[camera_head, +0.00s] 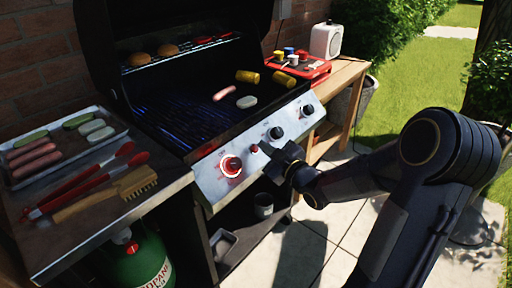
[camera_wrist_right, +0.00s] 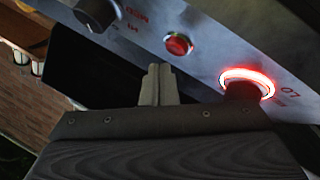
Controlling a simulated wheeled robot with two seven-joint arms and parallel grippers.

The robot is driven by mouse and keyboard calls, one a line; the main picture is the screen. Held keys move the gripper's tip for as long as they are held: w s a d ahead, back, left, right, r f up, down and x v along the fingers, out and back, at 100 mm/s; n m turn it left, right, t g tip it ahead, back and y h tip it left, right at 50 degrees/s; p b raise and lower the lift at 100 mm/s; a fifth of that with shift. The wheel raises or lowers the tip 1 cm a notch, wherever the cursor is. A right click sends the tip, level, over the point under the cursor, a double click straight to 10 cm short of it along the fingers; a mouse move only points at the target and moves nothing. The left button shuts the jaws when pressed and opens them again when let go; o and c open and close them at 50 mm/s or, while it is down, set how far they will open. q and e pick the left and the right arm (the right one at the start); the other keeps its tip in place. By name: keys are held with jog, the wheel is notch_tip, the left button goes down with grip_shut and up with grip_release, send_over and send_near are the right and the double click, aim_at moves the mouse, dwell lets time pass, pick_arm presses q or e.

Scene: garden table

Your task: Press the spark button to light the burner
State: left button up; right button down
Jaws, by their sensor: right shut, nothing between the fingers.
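The red spark button (camera_head: 254,148) sits on the grill's silver front panel, between the left knob and the middle knob. In the right wrist view the round red button (camera_wrist_right: 179,45) shows clear and uncovered. My right gripper (camera_head: 266,148) is shut and empty, close in front of the panel just right of the button. In the wrist view its fingertips (camera_wrist_right: 158,70) are together, below and left of the button and apart from it in the picture. The left knob (camera_head: 231,166) has a glowing red ring, also bright in the wrist view (camera_wrist_right: 247,82). Blue flames show under the left grate (camera_head: 180,120).
Two more knobs, the middle one (camera_head: 276,133) and the right one (camera_head: 307,110), line the panel. A side shelf (camera_head: 60,250) holds a food tray (camera_head: 128,136), tongs and a brush. A propane tank (camera_head: 140,262) stands below. A wooden side table (camera_head: 345,75) is at right.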

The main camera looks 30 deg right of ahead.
jog(key=s+r+p, duration=0.1)
jog(key=s+d+r, duration=0.1)
jog(key=s+r, duration=0.1)
jog(key=shift+s+d+r+p, duration=0.15)
jog(key=shift+d+r+p, duration=0.05)
jog(key=shift+r+p, duration=0.15)
dwell(0.7)
jog(key=s+a+f+m+g, duration=0.1)
jog(key=s+a+m+g, duration=0.25)
jog(key=s, duration=0.55)
jog(key=s+a+f+m+g+y, duration=0.1)
jog(key=s+a+m+g, duration=0.3)
jog(key=s, duration=0.5)
jog(key=s+a+f+m+g, duration=0.25)
jog(key=s+a+g, duration=0.25)
jog(key=s, duration=0.4)
notch_tip(320, 180, up, 15)
jog(key=p, duration=1.5)
jog(key=shift+w+r, duration=0.2)
jog(key=shift+w, duration=0.25)
jog(key=shift+t, duration=0.25)
